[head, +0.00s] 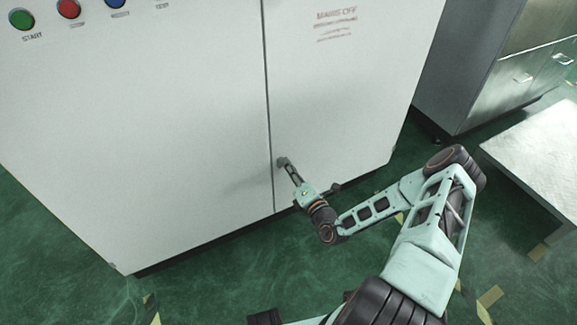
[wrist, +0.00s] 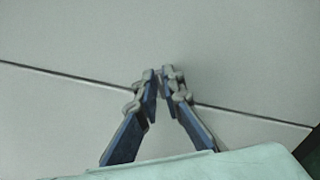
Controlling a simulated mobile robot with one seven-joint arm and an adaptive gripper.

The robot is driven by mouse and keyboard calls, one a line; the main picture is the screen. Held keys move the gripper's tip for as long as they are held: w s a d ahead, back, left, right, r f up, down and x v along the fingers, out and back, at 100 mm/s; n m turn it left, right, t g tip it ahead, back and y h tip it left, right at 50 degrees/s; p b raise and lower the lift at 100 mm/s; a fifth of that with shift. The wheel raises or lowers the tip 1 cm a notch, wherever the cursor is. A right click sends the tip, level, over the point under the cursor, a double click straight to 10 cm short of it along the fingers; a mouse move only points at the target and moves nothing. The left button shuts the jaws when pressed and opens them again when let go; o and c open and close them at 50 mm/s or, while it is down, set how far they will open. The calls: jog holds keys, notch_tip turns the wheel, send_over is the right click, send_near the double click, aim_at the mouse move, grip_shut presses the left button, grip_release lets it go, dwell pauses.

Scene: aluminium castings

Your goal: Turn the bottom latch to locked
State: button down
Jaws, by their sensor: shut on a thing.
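The bottom latch (head: 281,161) is a small grey piece low on the white cabinet, at the seam between its two door panels. My gripper (head: 289,171) reaches it from the lower right and is shut on it. In the wrist view the two blue-sided fingers of my gripper (wrist: 160,76) come together at the seam. The latch is mostly hidden behind and between the fingertips there, so I cannot tell which way it points.
The white cabinet (head: 150,120) fills the left and middle. Its start button (head: 22,19) and other buttons are at the top left. A grey drawer unit (head: 480,85) and a pale low table (head: 540,155) stand to the right. Green floor is open in front.

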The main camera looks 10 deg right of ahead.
jog(key=c, duration=2.1)
grip_release()
jog(key=v, duration=0.7)
jog(key=shift+s, duration=0.25)
